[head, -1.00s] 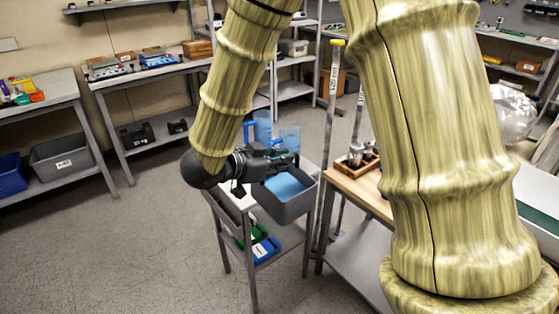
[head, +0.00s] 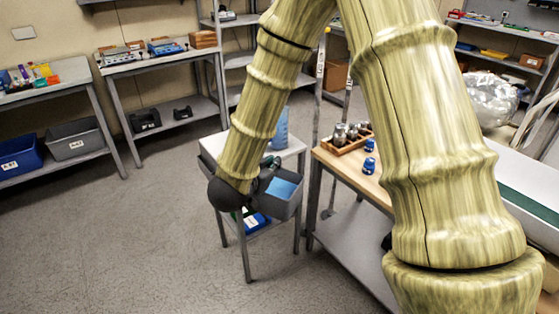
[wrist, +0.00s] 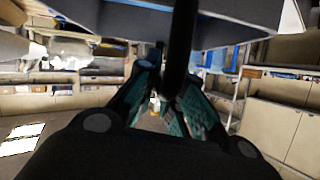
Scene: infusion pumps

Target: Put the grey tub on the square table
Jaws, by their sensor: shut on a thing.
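The grey tub (head: 289,209) has a light blue inside. It hangs at the near right side of a small table with a pale top (head: 293,143), likely the square table. My gripper (head: 262,183) is shut on the tub, its fingers partly hidden behind my dark wrist. In the wrist view, the tub's grey underside or wall (wrist: 235,22) fills the top, above the dark, green-padded fingers of my gripper (wrist: 168,80). I cannot tell whether the tub touches the table.
A blue translucent container (head: 280,128) stands on the small table; blue and green items (head: 254,222) lie on its lower shelf. A wooden workbench (head: 348,173) stands close on the right, with a tray of metal weights (head: 346,134). Open floor lies left.

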